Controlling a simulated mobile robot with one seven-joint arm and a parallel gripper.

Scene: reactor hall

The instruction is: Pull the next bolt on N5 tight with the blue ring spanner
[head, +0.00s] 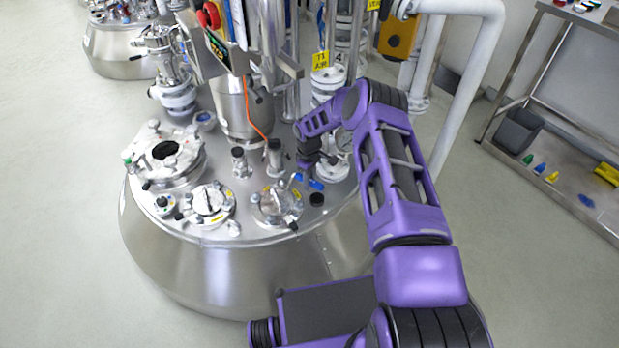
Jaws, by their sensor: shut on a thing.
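My gripper (312,172) points down over the right part of the steel vessel lid. It is shut on the blue ring spanner (316,185), of which only short blue pieces show below the jaws. The spanner lies low, close to the right side of a round bolted flange (270,208) near the lid's front edge. The flange's label is too small to read, so I cannot tell if it is N5. Its bolts are too small to tell apart, and I cannot see whether the spanner's ring is around one.
Upright fittings (240,161) and a gauge (343,140) stand close by. A steel bench (560,150) is at the far right.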

